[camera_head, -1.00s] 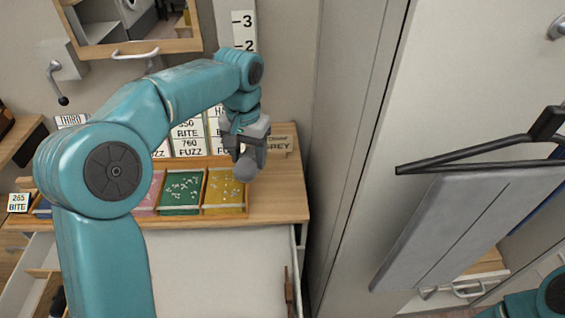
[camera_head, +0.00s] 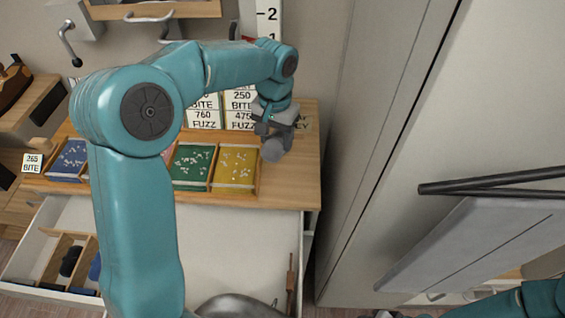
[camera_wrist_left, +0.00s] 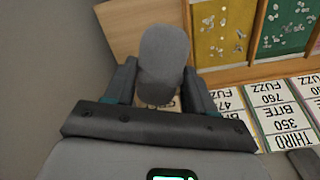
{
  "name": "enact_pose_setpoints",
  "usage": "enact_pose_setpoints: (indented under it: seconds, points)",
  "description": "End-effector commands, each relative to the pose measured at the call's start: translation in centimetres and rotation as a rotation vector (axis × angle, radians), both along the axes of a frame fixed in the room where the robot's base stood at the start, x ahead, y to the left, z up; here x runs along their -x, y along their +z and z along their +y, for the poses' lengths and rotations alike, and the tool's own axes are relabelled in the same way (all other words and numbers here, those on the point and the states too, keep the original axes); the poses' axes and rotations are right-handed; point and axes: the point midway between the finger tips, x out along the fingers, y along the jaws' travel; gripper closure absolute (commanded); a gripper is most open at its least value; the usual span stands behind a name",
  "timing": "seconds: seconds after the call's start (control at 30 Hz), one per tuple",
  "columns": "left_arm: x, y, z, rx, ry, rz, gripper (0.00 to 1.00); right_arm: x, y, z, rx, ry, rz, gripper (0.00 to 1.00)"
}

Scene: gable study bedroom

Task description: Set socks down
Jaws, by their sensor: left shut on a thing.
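A rolled pair of grey socks (camera_head: 272,150) hangs from my left gripper (camera_head: 273,132), above the right end of the wooden desk top. In the left wrist view the grey socks (camera_wrist_left: 164,55) sit between the two dark fingers of my left gripper (camera_wrist_left: 161,88), which is shut on them. Bare wood shows beyond the socks, and I cannot tell whether they touch it. A label card (camera_head: 304,123) stands behind the gripper, mostly hidden by it.
A divided tray (camera_head: 258,180) with blue, green and yellow compartments lies left of the socks. Lettered cards (camera_head: 203,118) stand behind it. Below, a white drawer (camera_head: 235,245) is open. A tall cabinet (camera_head: 370,150) and a grey hanging panel (camera_head: 465,240) are at right.

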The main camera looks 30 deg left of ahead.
Motion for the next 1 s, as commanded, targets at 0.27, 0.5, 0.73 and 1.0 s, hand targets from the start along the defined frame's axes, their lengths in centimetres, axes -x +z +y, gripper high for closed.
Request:
enact_pose_setpoints:
  seconds: [0.27, 0.5, 0.73, 1.0]
  points:
    - [0.0, -7.6, -0.1, 0.0, -0.001, 0.005, 0.76, 0.0, 0.8, 0.0, 0.0, 0.0, 0.0, 0.57]
    - [-0.3, -10.2, -0.1, -0.001, 0.001, 0.003, 0.76, 0.0, 1.1, 0.0, 0.0, 0.0, 0.0, 0.57]
    - [-0.5, -13.6, -0.1, 0.0, 0.001, 0.001, 0.76, 0.0, 1.6, 0.0, 0.0, 0.0, 0.0, 0.57]
    - [-0.5, -13.9, -0.1, 0.0, 0.001, -0.001, 0.76, 0.0, 1.5, 0.0, 0.0, 0.0, 0.0, 0.57]
